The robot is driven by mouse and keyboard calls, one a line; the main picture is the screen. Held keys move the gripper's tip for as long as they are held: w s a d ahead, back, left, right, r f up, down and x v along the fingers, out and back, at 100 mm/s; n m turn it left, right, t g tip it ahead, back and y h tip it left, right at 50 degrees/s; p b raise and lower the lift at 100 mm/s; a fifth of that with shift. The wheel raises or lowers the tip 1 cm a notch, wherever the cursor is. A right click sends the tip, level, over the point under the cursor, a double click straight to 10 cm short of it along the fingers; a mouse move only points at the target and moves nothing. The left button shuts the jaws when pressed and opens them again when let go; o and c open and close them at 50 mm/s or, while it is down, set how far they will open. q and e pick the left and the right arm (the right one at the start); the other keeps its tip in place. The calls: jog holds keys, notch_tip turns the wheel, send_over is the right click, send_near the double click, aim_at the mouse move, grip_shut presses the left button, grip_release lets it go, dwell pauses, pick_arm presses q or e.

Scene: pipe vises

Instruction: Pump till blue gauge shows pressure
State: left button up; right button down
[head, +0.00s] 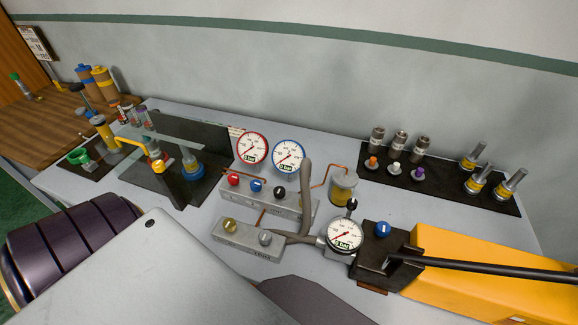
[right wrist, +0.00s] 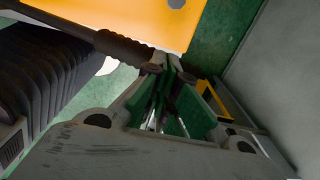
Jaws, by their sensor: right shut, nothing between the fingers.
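The blue-rimmed gauge (head: 288,156) stands behind the valve block; its small display seems to read 0 bar, and its needle is too small to read surely. The yellow hand pump (head: 455,270) lies at the front right. Its black lever (head: 480,266) runs low and almost level off the right edge, and the handle shows in the right wrist view (right wrist: 105,40). My right gripper (right wrist: 172,72) is shut and empty, its fingertips close by the handle's end; I cannot tell whether they touch. It is out of the head view.
A red-rimmed gauge (head: 252,148) stands left of the blue one. A black-rimmed gauge (head: 345,235) and a blue knob (head: 383,229) sit at the pump. Red, blue and black knobs top the valve block (head: 268,200).

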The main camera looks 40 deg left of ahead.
jog(key=shift+w+d+f+b, duration=0.1)
jog(key=shift+d+f+b, duration=0.1)
jog(key=shift+f+b, duration=0.45)
jog(key=shift+d+f+b, duration=0.25)
jog(key=shift+f+b, duration=0.15)
jog(key=shift+f, duration=0.6)
jog(key=shift+w+d+f+b, duration=0.1)
jog(key=shift+d+f+b, duration=0.1)
jog(key=shift+f+b, duration=0.45)
jog(key=shift+d+f, duration=0.1)
jog(key=shift+f, duration=0.3)
jog(key=shift+f, duration=0.1)
jog(key=shift+w+d+f+b, duration=0.1)
jog(key=shift+d+f+b, duration=0.15)
jog(key=shift+f+b, duration=0.7)
jog(key=shift+d+f+b, duration=0.2)
jog(key=shift+f+b, duration=0.4)
jog(key=shift+f, duration=0.65)
